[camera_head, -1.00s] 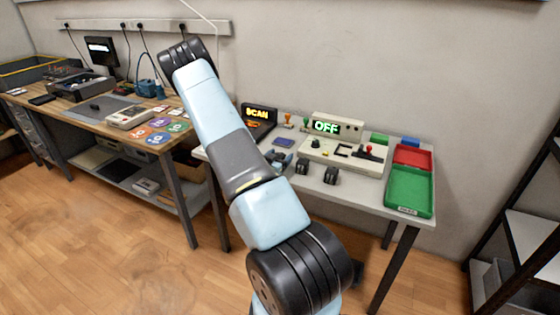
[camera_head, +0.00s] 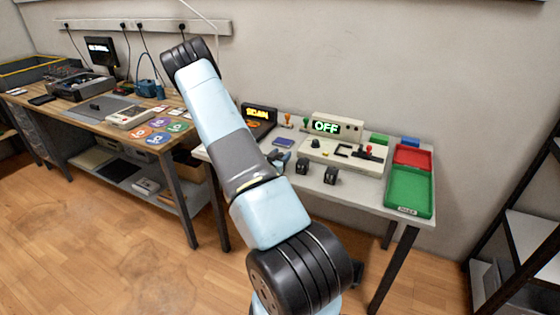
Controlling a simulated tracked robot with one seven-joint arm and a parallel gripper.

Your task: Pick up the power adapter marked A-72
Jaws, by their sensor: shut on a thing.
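Two small black blocks, which look like power adapters, stand on the front of the right-hand table: one (camera_head: 302,166) nearer my arm and one (camera_head: 331,175) to its right. Their markings are too small to read, so I cannot tell which, if either, is A-72. My arm rises from the bottom middle to the upper left and crosses in front of the table's left end.
A wooden workbench (camera_head: 90,122) stands at left. A dark shelf rack (camera_head: 530,235) is at right.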

